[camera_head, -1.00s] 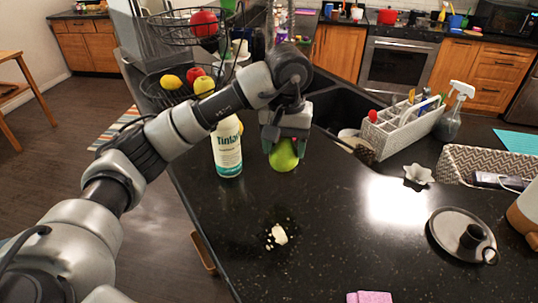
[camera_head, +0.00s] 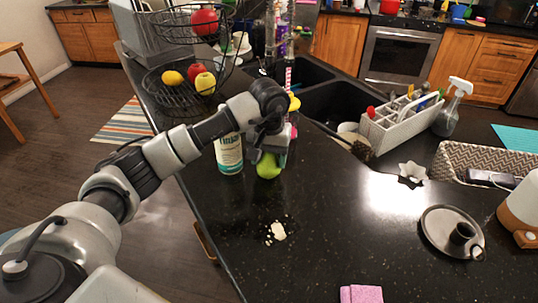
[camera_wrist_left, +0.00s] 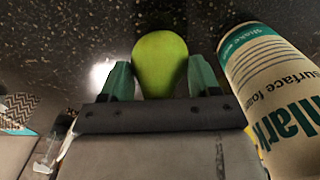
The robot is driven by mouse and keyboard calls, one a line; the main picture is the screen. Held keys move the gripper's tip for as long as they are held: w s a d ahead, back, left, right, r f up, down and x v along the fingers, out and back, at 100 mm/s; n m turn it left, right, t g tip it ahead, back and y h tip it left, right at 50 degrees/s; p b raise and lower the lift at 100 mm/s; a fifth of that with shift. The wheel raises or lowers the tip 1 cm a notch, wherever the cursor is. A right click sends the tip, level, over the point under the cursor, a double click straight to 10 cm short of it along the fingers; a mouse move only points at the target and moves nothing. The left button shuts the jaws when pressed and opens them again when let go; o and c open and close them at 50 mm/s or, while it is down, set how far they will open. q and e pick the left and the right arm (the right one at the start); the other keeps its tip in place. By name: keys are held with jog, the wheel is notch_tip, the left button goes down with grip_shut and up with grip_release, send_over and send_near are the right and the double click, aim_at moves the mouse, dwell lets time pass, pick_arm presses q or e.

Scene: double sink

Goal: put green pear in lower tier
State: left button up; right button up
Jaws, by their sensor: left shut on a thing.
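The green pear (camera_head: 268,167) is between the fingers of my left gripper (camera_head: 269,152), just right of the white bottle in the head view. In the left wrist view the pear (camera_wrist_left: 160,64) sits between the two green fingertips, and the left gripper (camera_wrist_left: 160,82) is shut on it. The two-tier wire basket stands at the back left. Its lower tier (camera_head: 178,106) holds a yellow fruit and apples, and its upper tier (camera_head: 180,34) holds a red apple (camera_head: 204,22). My right gripper is not in view.
A white spray-foam bottle (camera_head: 229,153) stands close beside the pear, between it and the basket side. The black double sink (camera_head: 335,101) and a grey caddy (camera_head: 401,124) lie to the right. A white spill (camera_head: 278,231) is on the counter in front.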

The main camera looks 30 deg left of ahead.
pick_arm(q)
jog(key=shift+f, duration=0.2)
jog(key=o, duration=0.9)
jog(key=shift+r, duration=0.1)
jog(key=shift+o, duration=0.5)
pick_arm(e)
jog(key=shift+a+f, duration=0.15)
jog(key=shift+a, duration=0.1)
pick_arm(q)
jog(key=shift+r, duration=0.1)
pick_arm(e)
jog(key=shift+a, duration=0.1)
